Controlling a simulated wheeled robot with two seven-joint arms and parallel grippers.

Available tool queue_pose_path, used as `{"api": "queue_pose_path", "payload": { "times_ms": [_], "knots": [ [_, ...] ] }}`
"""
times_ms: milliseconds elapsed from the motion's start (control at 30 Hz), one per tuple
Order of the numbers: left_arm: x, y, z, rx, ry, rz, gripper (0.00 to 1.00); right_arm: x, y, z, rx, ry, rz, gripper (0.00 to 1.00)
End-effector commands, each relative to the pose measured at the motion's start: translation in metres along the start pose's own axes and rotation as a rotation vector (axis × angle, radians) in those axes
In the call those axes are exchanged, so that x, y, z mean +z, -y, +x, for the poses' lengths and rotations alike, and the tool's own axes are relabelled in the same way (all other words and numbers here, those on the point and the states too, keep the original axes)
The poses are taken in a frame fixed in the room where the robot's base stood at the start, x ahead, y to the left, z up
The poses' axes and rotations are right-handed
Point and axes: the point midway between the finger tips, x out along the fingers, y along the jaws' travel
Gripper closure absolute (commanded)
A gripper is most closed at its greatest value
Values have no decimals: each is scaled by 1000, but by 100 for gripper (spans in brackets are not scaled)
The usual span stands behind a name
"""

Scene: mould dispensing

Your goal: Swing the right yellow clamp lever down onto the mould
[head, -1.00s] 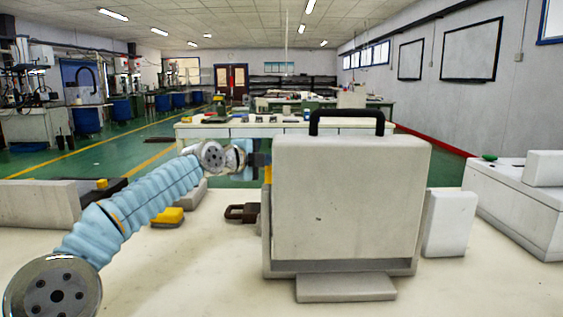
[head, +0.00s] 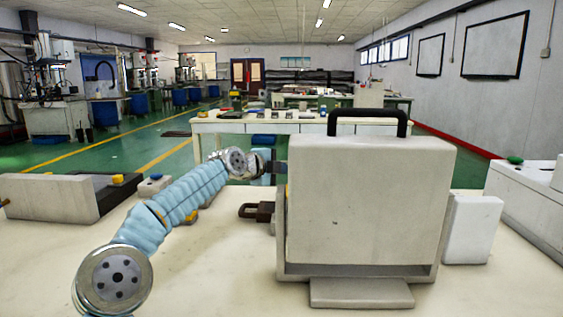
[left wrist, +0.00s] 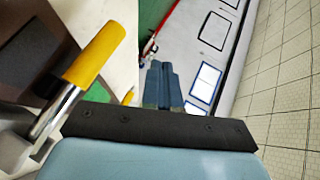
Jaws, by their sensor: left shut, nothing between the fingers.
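A yellow-handled lever (left wrist: 95,55) with a bright metal shaft stands at the left of the left wrist view, close beside my left gripper and not held by it. A small yellow tip (left wrist: 128,97) shows beyond it. I cannot tell which of them is the right clamp lever. My left gripper (left wrist: 163,85) is shut and empty, its fingers together. In the head view my left gripper (head: 277,166) is beside the upper left edge of a large grey box, partly hidden by it. The mould cannot be made out clearly. My right gripper is not in view.
The large grey box (head: 365,205) with a black handle blocks much of the head view. A brown clasp-like part (head: 257,211) is at its left. A white block (head: 472,230) stands at its right. A grey block (head: 50,198) is far left.

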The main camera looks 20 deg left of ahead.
Motion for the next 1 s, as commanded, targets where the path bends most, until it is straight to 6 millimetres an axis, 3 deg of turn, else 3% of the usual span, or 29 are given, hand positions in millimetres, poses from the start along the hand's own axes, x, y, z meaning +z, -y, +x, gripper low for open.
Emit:
{"api": "queue_pose_path", "payload": {
  "times_ms": [733,867,1000],
  "knots": [
    [2,-4,0,32,2,-22,100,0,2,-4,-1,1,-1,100],
    [4,-5,-15,30,3,-23,100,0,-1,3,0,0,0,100],
    [5,-6,-44,30,6,-22,100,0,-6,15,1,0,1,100]
  ]
}}
